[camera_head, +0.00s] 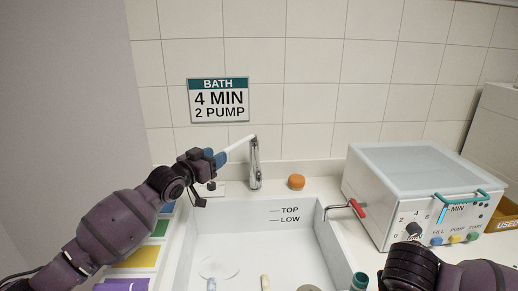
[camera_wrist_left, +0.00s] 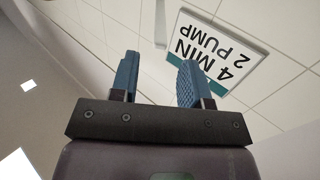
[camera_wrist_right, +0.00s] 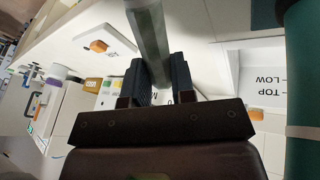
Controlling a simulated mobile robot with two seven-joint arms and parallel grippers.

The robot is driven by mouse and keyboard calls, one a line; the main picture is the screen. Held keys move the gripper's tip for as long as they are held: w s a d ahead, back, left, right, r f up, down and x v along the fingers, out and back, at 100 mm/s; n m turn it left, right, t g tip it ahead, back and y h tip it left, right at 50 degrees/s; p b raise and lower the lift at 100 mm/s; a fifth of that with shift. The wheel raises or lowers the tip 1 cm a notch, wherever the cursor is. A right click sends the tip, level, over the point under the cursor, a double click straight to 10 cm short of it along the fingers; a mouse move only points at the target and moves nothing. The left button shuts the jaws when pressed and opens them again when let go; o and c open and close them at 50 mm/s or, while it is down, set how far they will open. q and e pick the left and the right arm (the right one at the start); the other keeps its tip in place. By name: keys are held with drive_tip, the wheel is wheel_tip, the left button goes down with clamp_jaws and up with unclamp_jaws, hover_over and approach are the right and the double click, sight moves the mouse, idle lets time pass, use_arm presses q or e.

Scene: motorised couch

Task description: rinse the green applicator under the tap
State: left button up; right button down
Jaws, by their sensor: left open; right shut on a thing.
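My left gripper (camera_head: 213,159) is open at the outer end of the tap's pale lever (camera_head: 238,144). In the left wrist view its blue fingers (camera_wrist_left: 155,80) are apart with nothing between them; a pale bar, probably the lever, shows beyond. The chrome tap (camera_head: 254,165) stands behind the basin; I see no clear water stream. My right gripper (camera_wrist_right: 158,85) is shut on a grey-green rod (camera_wrist_right: 149,35), probably the applicator. Its fingertips are outside the head view. A teal piece (camera_head: 359,281) shows beside my right wrist; I cannot tell whether it belongs to the rod.
The white basin (camera_head: 247,238) has TOP and LOW marks and several small items near the front. A red-handled spout (camera_head: 357,208) reaches over its right edge from the clear-lidded machine (camera_head: 400,175). An orange object (camera_head: 296,182) sits behind the basin. A BATH sign (camera_head: 219,100) hangs above.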

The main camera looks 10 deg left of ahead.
sight(231, 147)
use_arm(q)
drive_tip(key=b+x, duration=0.1)
drive_tip(key=x, duration=0.7)
use_arm(e)
drive_tip(key=shift+f, duration=0.8)
use_arm(q)
drive_tip(key=shift+s, duration=0.1)
clamp_jaws()
